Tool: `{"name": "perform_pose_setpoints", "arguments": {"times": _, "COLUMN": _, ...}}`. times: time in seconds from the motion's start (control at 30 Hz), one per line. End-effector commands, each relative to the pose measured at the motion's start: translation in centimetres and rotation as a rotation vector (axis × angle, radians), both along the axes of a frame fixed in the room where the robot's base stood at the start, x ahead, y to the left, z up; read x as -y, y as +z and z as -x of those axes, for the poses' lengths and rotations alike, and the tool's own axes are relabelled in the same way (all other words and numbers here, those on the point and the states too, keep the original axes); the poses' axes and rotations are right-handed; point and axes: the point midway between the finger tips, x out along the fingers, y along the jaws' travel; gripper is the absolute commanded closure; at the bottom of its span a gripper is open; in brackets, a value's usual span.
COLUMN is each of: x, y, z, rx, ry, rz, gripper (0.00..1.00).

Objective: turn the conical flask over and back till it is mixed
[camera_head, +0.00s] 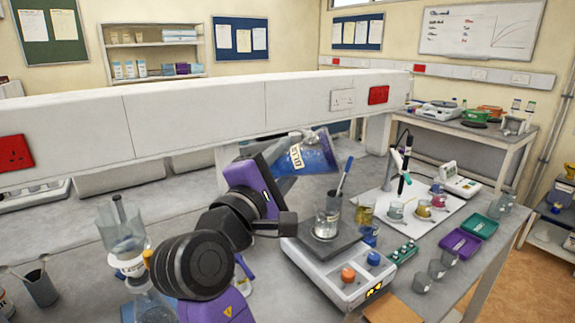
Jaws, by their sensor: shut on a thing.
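The conical flask (318,158) holds blue liquid and carries a white label with dark print. It is in the air above the bench, tipped well over, with its wide base towards the right and its narrower end towards my gripper. My gripper (277,168) is shut on the flask at its left side. The fingers and the flask's neck are largely hidden, so I cannot tell exactly where they grip. My arm comes up from the bottom and covers part of the bench.
Glass filter ware (128,258) stands at left. Small coloured beakers, a purple tray (460,245) and a green tray (479,227) are at right. A white ledge (220,110) runs behind.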

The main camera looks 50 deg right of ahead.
Motion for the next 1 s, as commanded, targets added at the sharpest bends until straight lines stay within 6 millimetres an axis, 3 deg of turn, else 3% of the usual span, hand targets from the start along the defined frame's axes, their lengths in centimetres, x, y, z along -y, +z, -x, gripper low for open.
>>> {"name": "perform_pose_setpoints", "arguments": {"times": 0.5, "x": 0.1, "y": 1.9, "z": 0.2, "rx": 0.859, "ry": 0.001, "rz": -0.591, "gripper": 1.0}}
{"name": "perform_pose_setpoints", "arguments": {"times": 0.8, "x": 0.6, "y": 2.0, "z": 1.0, "rx": 1.414, "ry": 0.002, "rz": -0.973, "gripper": 1.0}}
{"name": "perform_pose_setpoints", "arguments": {"times": 1.0, "x": 0.8, "y": 2.2, "z": 1.2, "rx": 1.604, "ry": 0.002, "rz": -1.106, "gripper": 1.0}}
